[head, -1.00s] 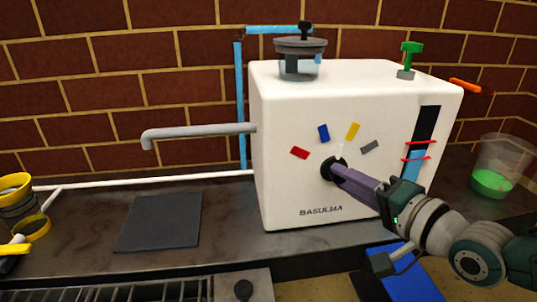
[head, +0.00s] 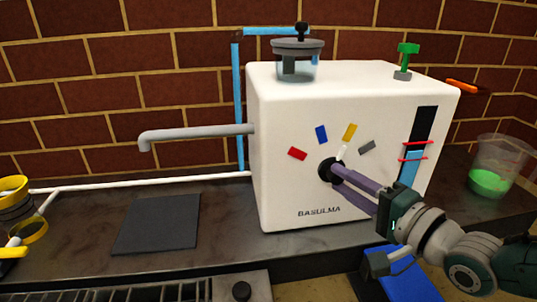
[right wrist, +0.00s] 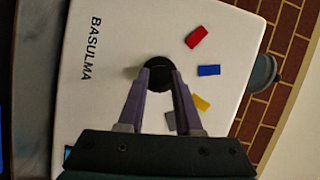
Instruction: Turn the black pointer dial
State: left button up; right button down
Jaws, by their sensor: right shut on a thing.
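The black pointer dial (head: 326,171) is on the front of a white BASULMA machine (head: 290,190). A red mark (head: 298,153) and a blue mark (head: 321,134) sit further left on the arc. My right gripper (head: 337,174) is shut on the dial, coming from the lower right, its purple fingers partly covering it. In the right wrist view the fingertips (right wrist: 160,68) sit on either side of the dial (right wrist: 158,65). My left gripper is not in view.
A grey spout (head: 195,134) juts left from the machine above a dark mat (head: 157,224). A lidded jar (head: 298,62) and green valve (head: 405,60) are on top. A clear cup with green liquid (head: 493,175) stands right. Yellow-and-black items (head: 14,192) are far left.

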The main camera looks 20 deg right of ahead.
jog(key=c, duration=0.6)
grip_release()
jog(key=shift+s+r, duration=0.1)
jog(key=shift+s, duration=0.1)
jog(key=s+d+p, duration=0.1)
jog(key=s+p, duration=0.4)
jog(key=s, duration=0.4)
jog(key=shift+s+d+r, duration=0.2)
jog(key=shift+d+r, duration=0.05)
jog(key=shift+d, duration=0.05)
